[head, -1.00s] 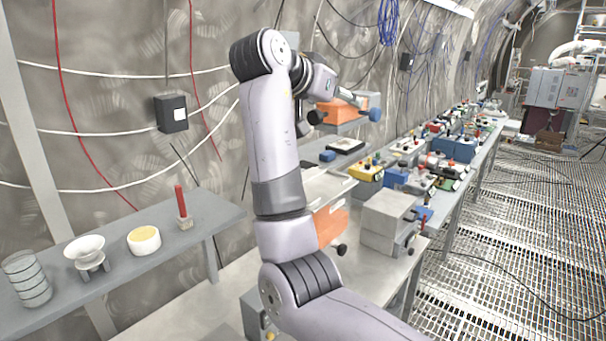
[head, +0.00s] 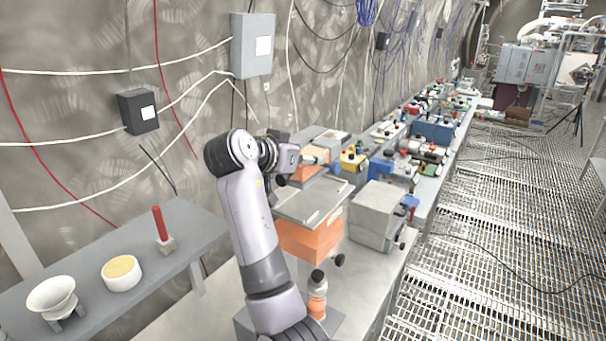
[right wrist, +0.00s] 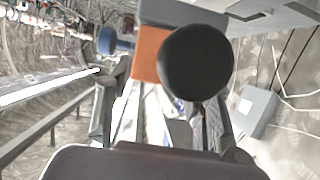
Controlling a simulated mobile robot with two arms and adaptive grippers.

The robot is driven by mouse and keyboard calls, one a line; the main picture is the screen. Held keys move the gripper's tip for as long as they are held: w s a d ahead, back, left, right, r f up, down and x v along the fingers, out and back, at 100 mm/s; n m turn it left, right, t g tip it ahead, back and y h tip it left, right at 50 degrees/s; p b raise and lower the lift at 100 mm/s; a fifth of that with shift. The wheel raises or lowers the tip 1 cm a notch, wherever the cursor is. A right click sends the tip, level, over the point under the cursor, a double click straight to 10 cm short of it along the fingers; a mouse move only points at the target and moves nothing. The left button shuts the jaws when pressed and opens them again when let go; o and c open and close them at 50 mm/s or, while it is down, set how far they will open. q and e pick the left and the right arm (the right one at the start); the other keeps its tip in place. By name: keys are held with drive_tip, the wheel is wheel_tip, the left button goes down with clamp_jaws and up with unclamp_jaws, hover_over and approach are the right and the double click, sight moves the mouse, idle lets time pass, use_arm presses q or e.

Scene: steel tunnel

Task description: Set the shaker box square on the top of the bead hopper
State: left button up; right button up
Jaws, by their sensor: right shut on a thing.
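The shaker box (head: 309,171) is an orange box with a grey upper part and a black knob. My right gripper (head: 300,158) is shut on it. In the right wrist view the shaker box (right wrist: 148,52) shows its black and blue knobs, and the black knob hides part of the grip. The bead hopper (head: 312,240) is an orange body with a flat grey top, standing on the bench. The held box is near the far edge of that top. I cannot tell whether they touch. My left gripper is not in view.
A grey block (head: 375,213) stands right of the hopper. A small bottle (head: 317,290) with a black cap stands in front. A side shelf (head: 137,262) at left holds a bowl, a white dish and a red stick. Cluttered equipment lines the bench behind.

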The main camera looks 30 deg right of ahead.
wheel_tip(320, 180, down, 2)
drive_tip(key=shift+f, duration=0.1)
drive_tip(key=shift+s+f+p, duration=0.15)
drive_tip(key=shift+p, duration=0.15)
wheel_tip(320, 180, down, 3)
drive_tip(key=shift+f+p, duration=0.1)
drive_tip(key=shift+p, duration=0.6)
drive_tip(key=shift+f, duration=0.35)
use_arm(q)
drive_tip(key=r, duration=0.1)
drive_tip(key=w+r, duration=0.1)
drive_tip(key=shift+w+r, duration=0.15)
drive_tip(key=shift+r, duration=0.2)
use_arm(e)
drive_tip(key=o, duration=1.1)
drive_tip(key=shift+f, duration=0.1)
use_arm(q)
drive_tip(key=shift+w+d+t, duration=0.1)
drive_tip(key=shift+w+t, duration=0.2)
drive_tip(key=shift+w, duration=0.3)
use_arm(e)
drive_tip(key=o, duration=0.5)
drive_tip(key=shift+c, duration=0.2)
